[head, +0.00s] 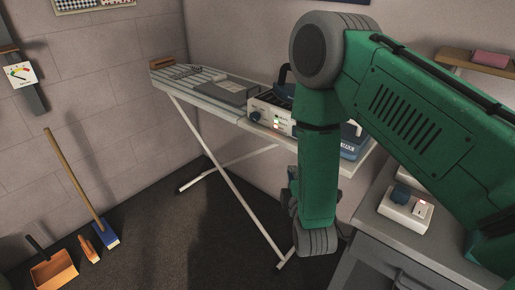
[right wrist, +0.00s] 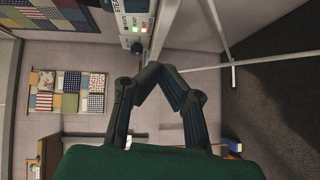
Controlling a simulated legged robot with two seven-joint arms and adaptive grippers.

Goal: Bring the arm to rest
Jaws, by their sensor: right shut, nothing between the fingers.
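My right arm (head: 425,110) is green and comes in from the right in the head view. It bends at a grey joint at the top, and its forearm (head: 318,180) hangs down in front of the ironing board. In the right wrist view my right gripper (right wrist: 160,72) has its dark fingers brought together at the tips, with nothing held. In the head view its fingers are mostly hidden by the forearm. My left gripper is in neither view.
An ironing board (head: 205,98) with a steam station (head: 268,114) stands behind my forearm. A grey cabinet (head: 375,240) bearing a white switch box (head: 405,208) is at the lower right. A broom (head: 75,185) and an orange dustpan (head: 55,271) are at the left. Dark floor (head: 200,245) is clear between.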

